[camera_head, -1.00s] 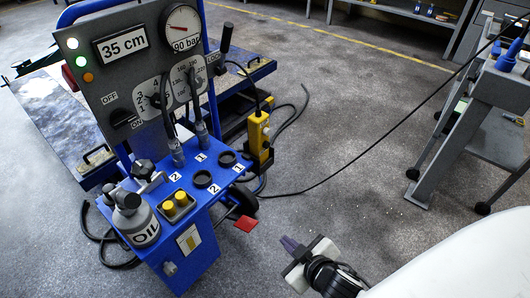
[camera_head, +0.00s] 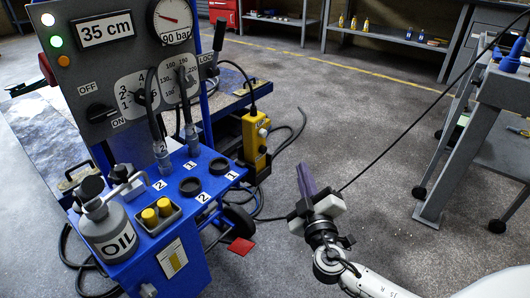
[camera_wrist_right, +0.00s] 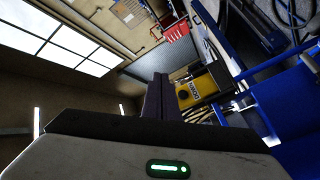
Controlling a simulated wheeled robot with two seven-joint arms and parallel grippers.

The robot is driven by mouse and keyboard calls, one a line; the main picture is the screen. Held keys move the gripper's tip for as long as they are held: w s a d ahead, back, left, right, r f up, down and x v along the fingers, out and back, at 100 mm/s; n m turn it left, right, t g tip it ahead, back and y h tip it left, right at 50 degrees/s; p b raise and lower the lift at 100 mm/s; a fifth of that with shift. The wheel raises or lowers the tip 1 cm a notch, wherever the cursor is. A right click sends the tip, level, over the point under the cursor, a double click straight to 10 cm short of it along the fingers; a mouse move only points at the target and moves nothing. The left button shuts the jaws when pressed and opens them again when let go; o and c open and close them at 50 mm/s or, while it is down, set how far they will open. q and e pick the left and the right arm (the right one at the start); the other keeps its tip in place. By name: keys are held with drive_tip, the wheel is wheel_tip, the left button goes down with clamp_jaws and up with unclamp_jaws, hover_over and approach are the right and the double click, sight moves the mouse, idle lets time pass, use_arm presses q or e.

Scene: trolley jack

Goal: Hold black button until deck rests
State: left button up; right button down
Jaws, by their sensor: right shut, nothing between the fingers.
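The blue-framed lift deck (camera_head: 45,140) lies behind the control panel (camera_head: 85,85), mostly hidden by it. The panel's display (camera_head: 104,28) reads 35 cm and its gauge (camera_head: 173,20) is labelled 90 bar. A yellow control box (camera_head: 251,150) with small knobs or buttons is fixed at the trolley's right side. It also shows in the right wrist view (camera_wrist_right: 207,82). My left gripper is not in view.
The blue trolley (camera_head: 165,235) carries an oil can (camera_head: 107,232), two yellow caps (camera_head: 157,211) and black-ringed sockets. A black cable (camera_head: 375,165) runs across behind my right gripper. A grey workbench (camera_head: 480,110) stands at right.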

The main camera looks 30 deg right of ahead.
sight(264, 150)
drive_tip(key=shift+w, duration=0.1)
drive_tip(key=w+a+b, duration=0.1)
drive_tip(key=w+a, duration=0.2)
drive_tip(key=w, duration=0.5)
drive_tip(key=shift+a, duration=0.2)
idle(0.8)
idle(1.1)
drive_tip(key=shift+w+a+b, duration=0.15)
drive_tip(key=shift+w+b, duration=0.2)
drive_tip(key=shift+b, duration=0.05)
drive_tip(key=shift+w+a+b, duration=0.25)
drive_tip(key=shift+w+b, duration=0.2)
drive_tip(key=shift+w, duration=0.1)
idle(1.5)
